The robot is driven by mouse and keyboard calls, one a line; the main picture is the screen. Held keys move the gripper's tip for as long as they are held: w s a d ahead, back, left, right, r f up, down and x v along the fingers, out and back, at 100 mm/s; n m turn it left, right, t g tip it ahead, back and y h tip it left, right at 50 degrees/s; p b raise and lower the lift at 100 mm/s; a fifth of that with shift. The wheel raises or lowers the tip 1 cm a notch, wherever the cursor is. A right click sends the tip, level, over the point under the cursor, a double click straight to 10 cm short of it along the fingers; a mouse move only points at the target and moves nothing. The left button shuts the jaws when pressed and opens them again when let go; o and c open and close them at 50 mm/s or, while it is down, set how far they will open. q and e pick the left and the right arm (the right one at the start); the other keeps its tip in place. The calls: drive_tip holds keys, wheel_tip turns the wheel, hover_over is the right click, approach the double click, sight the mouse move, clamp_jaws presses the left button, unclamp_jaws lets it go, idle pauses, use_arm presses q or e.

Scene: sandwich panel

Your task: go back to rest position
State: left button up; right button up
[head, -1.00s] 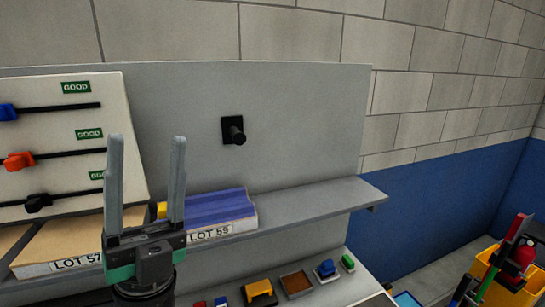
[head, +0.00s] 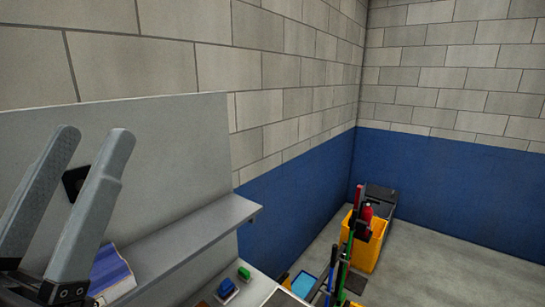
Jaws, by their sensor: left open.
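My left gripper (head: 80,205) is large at the left edge of the head view, its two grey fingers apart and pointing up. The fingers partly cover a black peg mount (head: 74,182) on the grey back panel (head: 170,150). My right gripper is not in the view.
A grey shelf (head: 200,225) runs along the panel, with a blue-topped lot box (head: 112,275) on it by the gripper. Below are a blue button (head: 226,288) and a green one (head: 244,273). A yellow bin (head: 368,245) stands on the floor at right, where open floor shows.

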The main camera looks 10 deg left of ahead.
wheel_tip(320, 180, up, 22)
drive_tip(key=p, duration=1.8)
drive_tip(key=shift+p, duration=0.3)
